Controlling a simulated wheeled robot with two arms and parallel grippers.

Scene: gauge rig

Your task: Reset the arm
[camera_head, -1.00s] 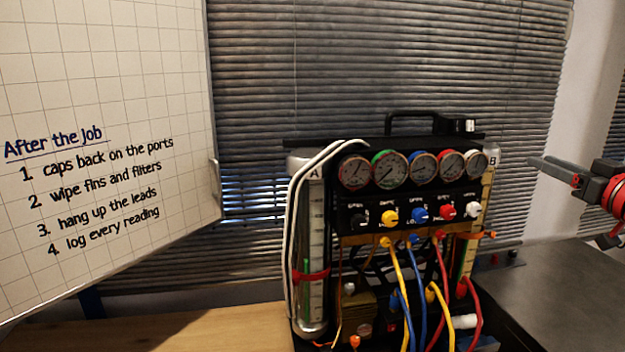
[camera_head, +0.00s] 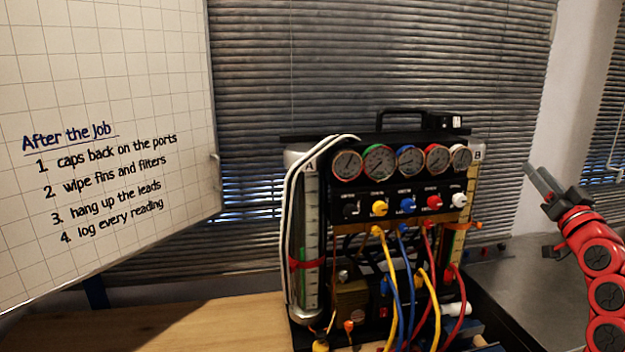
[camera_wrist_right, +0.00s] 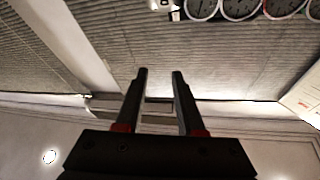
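My right gripper (camera_head: 541,180) is at the right of the head view, on a red arm, raised above the dark bench top and pointing up and to the left. In the right wrist view its two fingers (camera_wrist_right: 160,74) stand apart with nothing between them. It is to the right of the gauge rig (camera_head: 400,180) and apart from it. My left gripper is not in view.
The rig carries several round gauges (camera_head: 408,162), coloured valve knobs (camera_head: 407,205) and yellow, blue and red hoses. A whiteboard (camera_head: 110,100) stands at left. The wooden table (camera_head: 200,325) is clear at left. The dark bench (camera_head: 530,280) looks mostly clear at right.

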